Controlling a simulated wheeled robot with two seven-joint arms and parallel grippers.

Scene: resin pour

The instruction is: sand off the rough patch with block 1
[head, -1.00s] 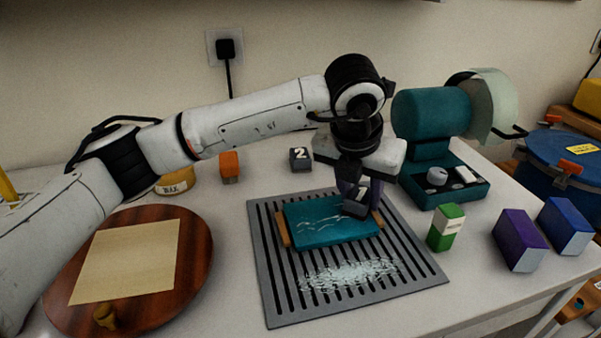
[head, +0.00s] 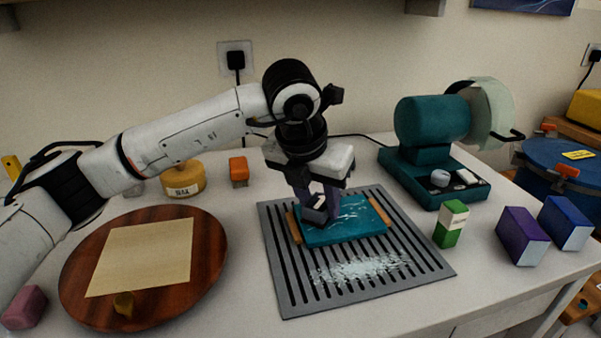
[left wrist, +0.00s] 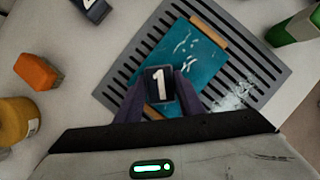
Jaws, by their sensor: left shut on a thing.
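My left gripper (head: 318,207) is shut on block 1 (head: 315,212), a dark block with a white "1" that shows in the left wrist view (left wrist: 159,85). The block is at the left part of a teal panel (head: 347,222) with wooden end strips, lying on a grey slotted mat. I cannot tell whether the block touches the panel. White scratch-like marks, the rough patch (head: 352,211), show on the panel right of the block; they also show in the left wrist view (left wrist: 184,42). My right gripper is not in view.
White dust lies on the front of the grey slotted mat (head: 290,300). A green-and-white carton (head: 451,224), a purple box (head: 522,236) and a blue box (head: 565,222) stand right. A teal machine (head: 432,120) stands behind. A round wooden board (head: 210,250), an orange block (head: 238,172) and a yellow tin (head: 183,179) are left.

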